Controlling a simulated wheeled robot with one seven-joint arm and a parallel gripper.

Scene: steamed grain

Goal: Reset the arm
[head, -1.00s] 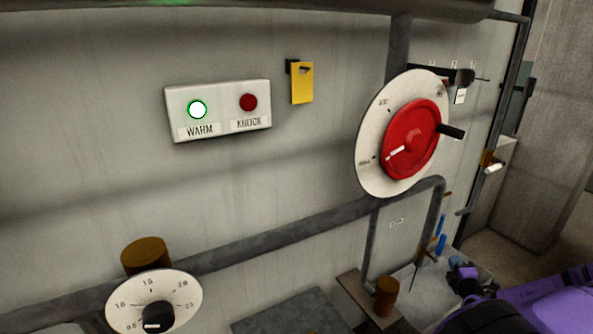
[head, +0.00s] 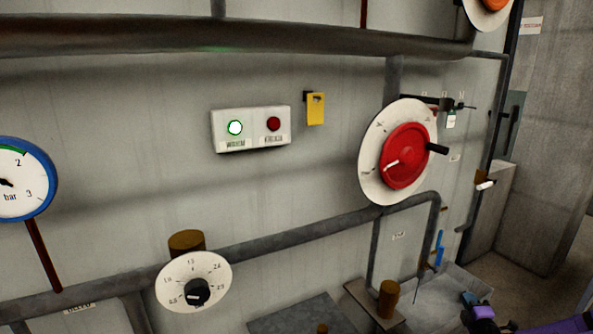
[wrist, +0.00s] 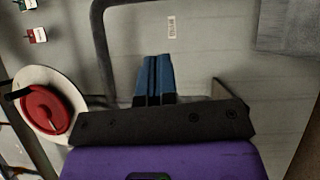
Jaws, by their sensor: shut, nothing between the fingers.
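My gripper (wrist: 153,80) shows in the wrist view as two blue fingers closed together, with nothing between them. Behind the fingers are a black bracket and my purple wrist body. In the wrist view the fingers point at the grey wall and touch nothing that I can see. In the head view only a purple and black part of my arm shows at the bottom right corner; the fingertips are not clear there.
A red handwheel (head: 405,156) on a white dial stands on the wall; it also shows in the wrist view (wrist: 45,110). A panel (head: 251,129) has a lit white-green WARM button and a red button. A black knob (head: 197,292) and pressure gauge (head: 22,180) are left. Grey pipes cross the wall.

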